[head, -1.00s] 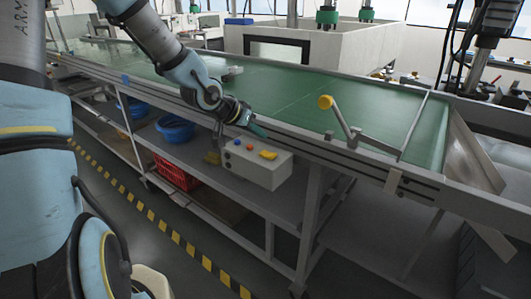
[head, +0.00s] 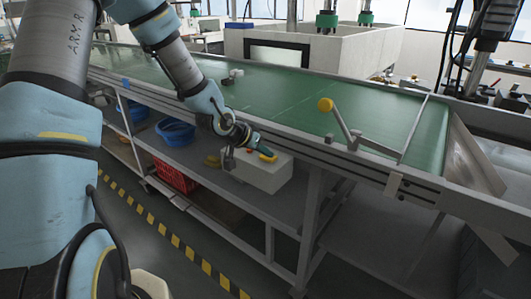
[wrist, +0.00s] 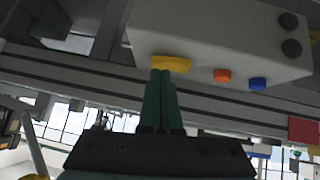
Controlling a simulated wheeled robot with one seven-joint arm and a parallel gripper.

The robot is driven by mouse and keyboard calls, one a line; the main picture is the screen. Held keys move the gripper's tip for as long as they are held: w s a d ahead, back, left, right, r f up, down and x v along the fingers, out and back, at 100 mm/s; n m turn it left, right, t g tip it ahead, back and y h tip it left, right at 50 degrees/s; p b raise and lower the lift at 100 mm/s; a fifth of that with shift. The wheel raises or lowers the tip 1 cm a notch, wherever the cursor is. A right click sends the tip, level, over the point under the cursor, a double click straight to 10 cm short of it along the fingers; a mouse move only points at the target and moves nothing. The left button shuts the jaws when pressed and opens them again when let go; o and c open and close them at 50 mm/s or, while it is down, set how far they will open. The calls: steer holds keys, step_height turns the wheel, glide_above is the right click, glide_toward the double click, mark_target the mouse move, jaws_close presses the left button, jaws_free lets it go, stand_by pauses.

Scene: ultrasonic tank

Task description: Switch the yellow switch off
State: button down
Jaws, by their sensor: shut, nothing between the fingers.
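The yellow switch (wrist: 172,63) is on the face of a light grey control box (wrist: 205,35), which hangs at the front side of the conveyor. In the head view the yellow switch (head: 267,157) shows just past my fingertips, on the box (head: 262,175). My gripper (wrist: 162,74) is shut and empty, its green fingertips at the lower edge of the switch. I cannot tell whether they touch it. In the head view my gripper (head: 267,151) covers part of the box front. The switch's exact setting is hard to tell.
An orange button (wrist: 222,75) and a blue button (wrist: 258,84) sit beside the switch. The green conveyor belt (head: 290,95) runs behind the box, with a yellow-knobbed lever (head: 326,104) to the right. A shelf with blue bowls (head: 175,131) and a red crate (head: 176,175) lies below.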

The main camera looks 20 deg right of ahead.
steer(key=f+b, duration=0.1)
steer(key=b, duration=0.1)
steer(key=shift+s+d+f+b, duration=0.1)
steer(key=shift+s+f+b, duration=0.05)
steer(key=shift+b, duration=0.15)
steer(key=shift+r+p, duration=0.4)
steer(key=shift+p, duration=0.15)
steer(key=shift+a, duration=0.2)
steer(key=shift+w+a+r+p, duration=0.1)
steer(key=shift+w+a+p, duration=0.2)
steer(key=shift+w+p, duration=0.5)
